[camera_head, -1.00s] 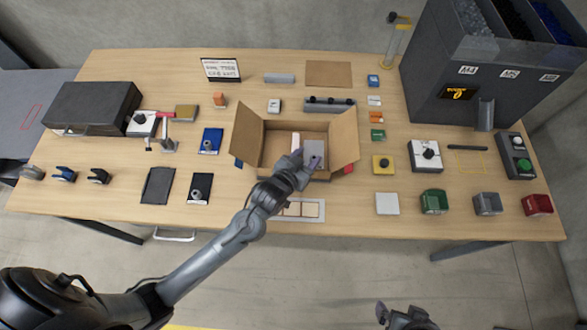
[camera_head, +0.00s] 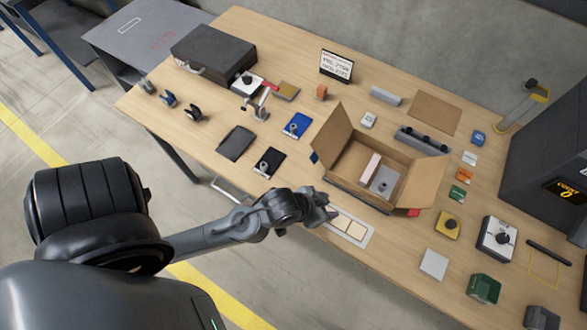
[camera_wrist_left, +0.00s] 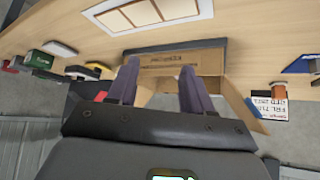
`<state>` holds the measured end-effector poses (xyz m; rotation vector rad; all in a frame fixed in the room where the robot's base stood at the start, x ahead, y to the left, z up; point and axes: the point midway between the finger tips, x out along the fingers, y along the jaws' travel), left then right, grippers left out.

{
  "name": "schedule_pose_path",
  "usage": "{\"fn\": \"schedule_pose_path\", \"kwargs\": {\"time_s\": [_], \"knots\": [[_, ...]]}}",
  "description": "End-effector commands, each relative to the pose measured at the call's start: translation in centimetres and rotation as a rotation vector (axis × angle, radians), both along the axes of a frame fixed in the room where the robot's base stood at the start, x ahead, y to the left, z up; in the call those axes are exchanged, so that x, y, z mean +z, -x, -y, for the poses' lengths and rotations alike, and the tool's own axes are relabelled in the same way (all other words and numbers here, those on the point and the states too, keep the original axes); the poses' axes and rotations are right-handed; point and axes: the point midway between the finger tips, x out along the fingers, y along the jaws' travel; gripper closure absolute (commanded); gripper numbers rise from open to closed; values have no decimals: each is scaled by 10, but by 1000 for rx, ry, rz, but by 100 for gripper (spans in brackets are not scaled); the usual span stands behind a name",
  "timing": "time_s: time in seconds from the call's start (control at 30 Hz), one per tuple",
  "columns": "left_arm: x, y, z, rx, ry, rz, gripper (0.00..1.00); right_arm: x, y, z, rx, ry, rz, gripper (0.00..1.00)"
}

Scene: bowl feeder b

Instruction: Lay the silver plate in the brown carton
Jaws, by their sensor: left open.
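The brown carton (camera_head: 338,140) stands open on the table with its flaps folded out. The silver plate (camera_head: 386,178) lies inside it, towards the right of the floor, with a small round mark on it. A pale block (camera_head: 369,166) is beside it in the carton. My left gripper (camera_head: 327,208) is open and empty, in front of the carton, near its front left corner and apart from the plate. In the left wrist view its two fingers (camera_wrist_left: 160,82) stand apart, with the carton wall (camera_wrist_left: 180,62) beyond them. My right gripper is not in view.
A tray with cream pads (camera_head: 347,227) lies at the table's front edge, close to my left gripper. Blue (camera_head: 297,125) and black (camera_head: 269,162) pads are left of the carton. A yellow block (camera_head: 447,225) and a white square (camera_head: 434,264) are to the right.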

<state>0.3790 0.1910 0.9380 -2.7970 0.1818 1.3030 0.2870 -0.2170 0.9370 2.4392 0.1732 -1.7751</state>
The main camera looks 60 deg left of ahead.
Motion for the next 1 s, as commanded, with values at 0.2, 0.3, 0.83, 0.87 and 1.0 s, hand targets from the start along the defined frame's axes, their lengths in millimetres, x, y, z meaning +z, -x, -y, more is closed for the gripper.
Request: {"fn": "schedule_pose_path", "kwargs": {"time_s": [0.2,0.3,0.83,0.87,1.0], "knots": [[-3,68,-20,-25,-64,-281,50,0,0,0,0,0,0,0],[-2,85,-25,-29,-84,-349,50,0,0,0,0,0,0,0],[6,93,-28,-32,-94,-381,50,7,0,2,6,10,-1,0],[9,93,-28,-32,-94,-380,50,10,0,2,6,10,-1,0],[32,93,-28,-32,-93,-380,50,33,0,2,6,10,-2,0]]}}
